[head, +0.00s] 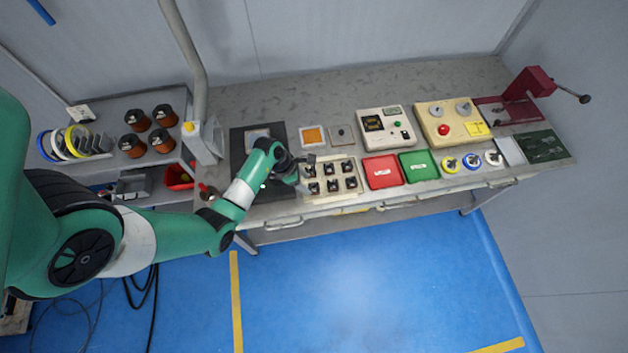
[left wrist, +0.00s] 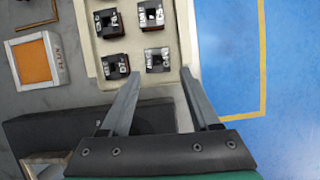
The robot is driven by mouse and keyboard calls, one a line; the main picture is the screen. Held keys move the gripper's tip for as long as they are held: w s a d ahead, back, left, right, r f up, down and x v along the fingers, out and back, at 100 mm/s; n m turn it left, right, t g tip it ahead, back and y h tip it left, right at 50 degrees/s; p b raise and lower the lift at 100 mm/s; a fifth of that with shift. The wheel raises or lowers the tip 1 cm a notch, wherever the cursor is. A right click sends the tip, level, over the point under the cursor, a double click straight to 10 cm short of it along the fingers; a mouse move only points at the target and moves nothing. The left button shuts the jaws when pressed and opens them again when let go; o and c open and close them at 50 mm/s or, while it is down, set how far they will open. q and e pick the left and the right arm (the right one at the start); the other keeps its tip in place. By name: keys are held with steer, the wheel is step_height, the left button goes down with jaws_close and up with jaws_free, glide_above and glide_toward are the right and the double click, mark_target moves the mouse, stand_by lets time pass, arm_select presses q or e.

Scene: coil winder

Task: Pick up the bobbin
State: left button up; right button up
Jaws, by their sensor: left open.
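Several small black square bobbins, each with a hole in its top, stand in rows on a beige tray (head: 338,199). One bobbin (head: 332,186) is in the front row in the head view. My left gripper (head: 306,160) is open and empty over the tray's left end. In the left wrist view, its two fingers (left wrist: 161,74) point toward the beige tray (left wrist: 88,45). The nearest bobbins are one just beyond the gap between the fingertips (left wrist: 157,59) and one to its left (left wrist: 115,66). My right gripper is not in view.
An orange-topped square (head: 313,136) lies behind the tray. A red box (head: 382,171) and a green box (head: 419,165) stand to its right. A dark mat (head: 244,150) lies left. Brown spools (head: 133,146) stand on a side shelf. A yellow-beige control box (head: 447,121) stands further right.

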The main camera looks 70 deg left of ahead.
mark_target(312, 186)
arm_select(q)
steer(key=b+x, duration=0.1)
steer(key=x, duration=0.1)
steer(key=b+x, duration=0.1)
steer(key=x, duration=0.2)
steer(key=shift+w, duration=0.3)
jaws_close()
